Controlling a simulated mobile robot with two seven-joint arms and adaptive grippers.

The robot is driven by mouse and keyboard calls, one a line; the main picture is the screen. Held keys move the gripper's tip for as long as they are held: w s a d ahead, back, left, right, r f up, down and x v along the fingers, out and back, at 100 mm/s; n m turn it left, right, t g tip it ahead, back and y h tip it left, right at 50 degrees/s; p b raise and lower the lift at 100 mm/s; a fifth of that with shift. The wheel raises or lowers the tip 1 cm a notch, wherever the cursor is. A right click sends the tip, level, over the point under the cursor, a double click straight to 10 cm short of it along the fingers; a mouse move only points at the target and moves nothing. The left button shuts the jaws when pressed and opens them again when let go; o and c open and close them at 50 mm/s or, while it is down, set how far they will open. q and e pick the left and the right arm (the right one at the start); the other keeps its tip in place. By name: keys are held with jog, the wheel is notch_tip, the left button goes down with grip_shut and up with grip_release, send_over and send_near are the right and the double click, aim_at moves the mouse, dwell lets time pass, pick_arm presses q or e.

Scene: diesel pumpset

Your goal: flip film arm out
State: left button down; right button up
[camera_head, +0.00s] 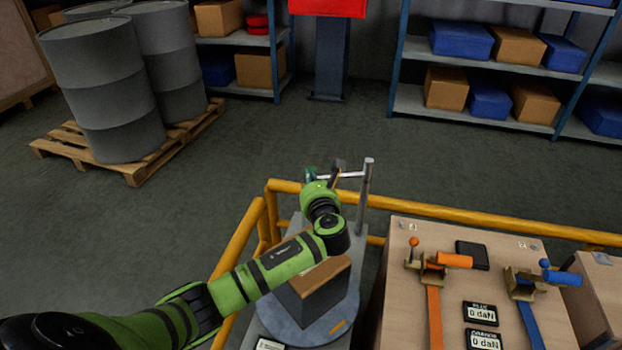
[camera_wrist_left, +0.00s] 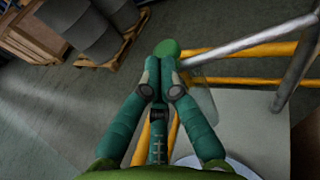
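The film arm (camera_head: 349,175) is a light metal bar that sticks out leftward from the top of a grey post (camera_head: 364,195). In the left wrist view the film arm (camera_wrist_left: 240,41) runs to a green rounded handle (camera_wrist_left: 167,48) at its free end. My left gripper (camera_head: 311,176) is at that free end. In the wrist view the left gripper's fingers (camera_wrist_left: 163,78) are close together around the lower part of the green handle, which partly hides between them. My right gripper is not in view.
A box (camera_head: 312,293) stands on a round grey turntable (camera_head: 345,312) below my left arm. Yellow rails (camera_head: 236,246) surround it. A wooden bench (camera_head: 400,262) with orange and blue strap tensioners is at the right. Drums (camera_head: 101,78) stand on a pallet at the back left.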

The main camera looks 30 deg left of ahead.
aim_at(305, 181)
pick_arm(q)
jog(key=w+a+m+t+h+p, duration=0.1)
jog(key=w+a+m+h+p, duration=0.1)
jog(key=w+a, duration=0.1)
jog(key=shift+w+a+t+h+p, duration=0.2)
jog(key=shift+a+t+h+p, duration=0.1)
jog(key=shift+t+h, duration=0.1)
jog(key=shift+w+a, duration=0.1)
jog(key=shift+w, duration=0.05)
jog(key=shift+r, duration=0.2)
